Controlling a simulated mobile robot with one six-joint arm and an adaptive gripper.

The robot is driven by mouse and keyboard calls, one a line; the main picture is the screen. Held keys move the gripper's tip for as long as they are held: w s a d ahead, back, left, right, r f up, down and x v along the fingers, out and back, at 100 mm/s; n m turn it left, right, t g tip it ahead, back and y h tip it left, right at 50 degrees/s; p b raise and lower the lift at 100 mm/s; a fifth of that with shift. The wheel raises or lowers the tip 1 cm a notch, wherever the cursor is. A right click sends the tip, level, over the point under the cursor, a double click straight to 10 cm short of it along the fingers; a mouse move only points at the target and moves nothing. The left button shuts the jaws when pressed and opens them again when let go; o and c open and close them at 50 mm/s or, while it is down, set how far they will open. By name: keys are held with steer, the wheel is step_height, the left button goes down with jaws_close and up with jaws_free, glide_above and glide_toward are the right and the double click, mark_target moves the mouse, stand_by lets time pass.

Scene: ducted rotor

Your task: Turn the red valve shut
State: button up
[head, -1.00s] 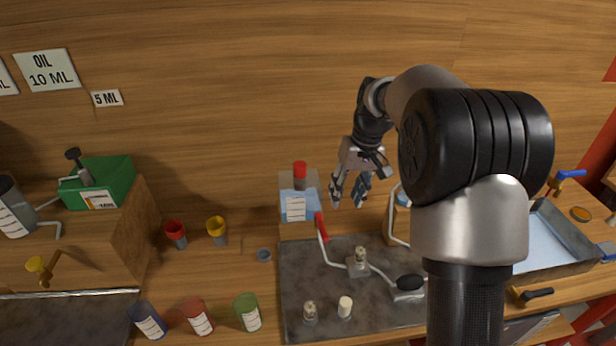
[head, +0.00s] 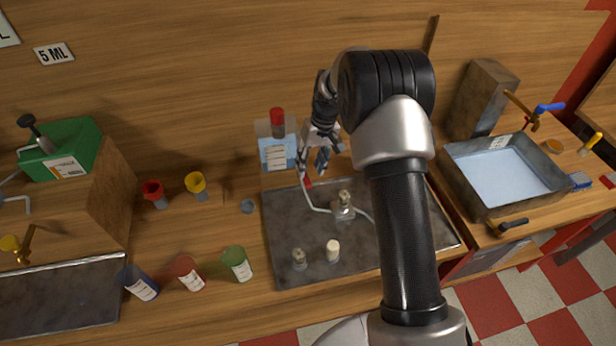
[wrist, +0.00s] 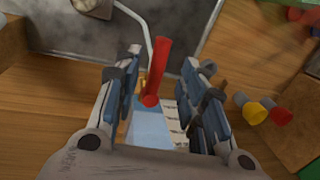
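The red valve handle (wrist: 158,68) is a long bar in the wrist view, lying in the picture between my two spread fingers. In the head view, only a small part of the red handle (head: 307,183) shows just below my fingertips, at the end of a bent pale pipe (head: 316,208). My gripper (head: 312,162) is open and empty. It also shows in the wrist view (wrist: 171,62), with a gap on both sides of the handle. I cannot tell whether the handle is at fingertip depth. A clear container with blue liquid (wrist: 152,122) shows behind it.
A container with a red cap (head: 277,117) stands left of my gripper. A glass burner (head: 343,207) stands on the dark metal tray (head: 280,225). Red and yellow cups (head: 196,183) are further left. A water basin (head: 500,175) is on the right.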

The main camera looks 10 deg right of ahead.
mark_target(307, 178)
steer(key=shift+a+f, duration=0.25)
steer(key=shift+f, duration=0.95)
steer(key=shift+a+f, duration=0.2)
steer(key=shift+f, duration=0.95)
jaws_close()
